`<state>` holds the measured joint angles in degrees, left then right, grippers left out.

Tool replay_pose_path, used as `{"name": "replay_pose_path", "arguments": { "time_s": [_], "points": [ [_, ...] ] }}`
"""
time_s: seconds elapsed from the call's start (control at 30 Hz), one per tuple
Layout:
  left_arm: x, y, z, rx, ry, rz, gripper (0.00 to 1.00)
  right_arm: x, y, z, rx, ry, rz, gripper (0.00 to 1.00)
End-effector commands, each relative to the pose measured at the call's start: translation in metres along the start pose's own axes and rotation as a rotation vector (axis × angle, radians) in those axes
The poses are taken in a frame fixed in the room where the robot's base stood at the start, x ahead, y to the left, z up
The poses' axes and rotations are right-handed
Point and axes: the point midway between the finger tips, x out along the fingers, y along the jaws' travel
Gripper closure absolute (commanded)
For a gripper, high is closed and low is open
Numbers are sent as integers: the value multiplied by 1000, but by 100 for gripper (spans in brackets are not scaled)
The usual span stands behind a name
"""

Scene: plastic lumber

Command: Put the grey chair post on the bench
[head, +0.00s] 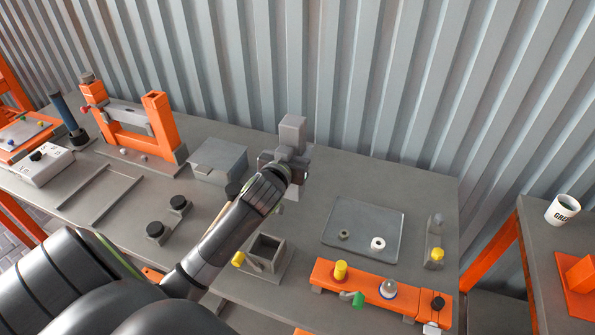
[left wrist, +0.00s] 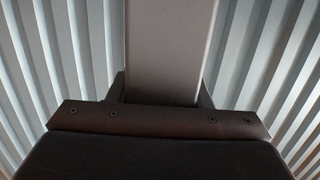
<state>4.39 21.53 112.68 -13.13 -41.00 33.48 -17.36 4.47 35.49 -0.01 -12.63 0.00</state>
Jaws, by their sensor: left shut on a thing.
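The grey chair post (head: 292,131) stands about upright in my left gripper (head: 286,158), over the back middle of the grey bench (head: 320,165). The gripper is shut on it. In the left wrist view the post (left wrist: 168,50) rises between the fingers of the gripper (left wrist: 160,92), with the corrugated wall behind. A lower part of the post shows below the gripper in the head view. I cannot tell whether its lower end touches the bench. My right gripper is not in view.
A grey open square socket (head: 265,250) stands in front of my left arm. A grey tray (head: 362,228) with two small rings lies to the right. An orange rack (head: 380,290) sits at the front edge. A grey box (head: 217,160) and an orange press frame (head: 130,125) stand to the left.

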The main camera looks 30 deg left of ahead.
Motion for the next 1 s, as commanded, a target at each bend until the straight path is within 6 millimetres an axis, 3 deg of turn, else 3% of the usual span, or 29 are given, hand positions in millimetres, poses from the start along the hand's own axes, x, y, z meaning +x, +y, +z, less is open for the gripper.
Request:
{"name": "replay_pose_path", "arguments": {
  "time_s": [0.4, 0.83, 0.87, 1.0],
  "points": [
    [7, 1, 44, 0, 3, 1, 100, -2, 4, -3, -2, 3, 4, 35],
    [8, 1, 52, 1, 6, 3, 100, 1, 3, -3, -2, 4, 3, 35],
    [8, 1, 54, 1, 1, 1, 53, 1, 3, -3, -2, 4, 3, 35],
    [8, 1, 54, 1, 1, 1, 35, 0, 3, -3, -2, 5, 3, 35]
  ]
}}
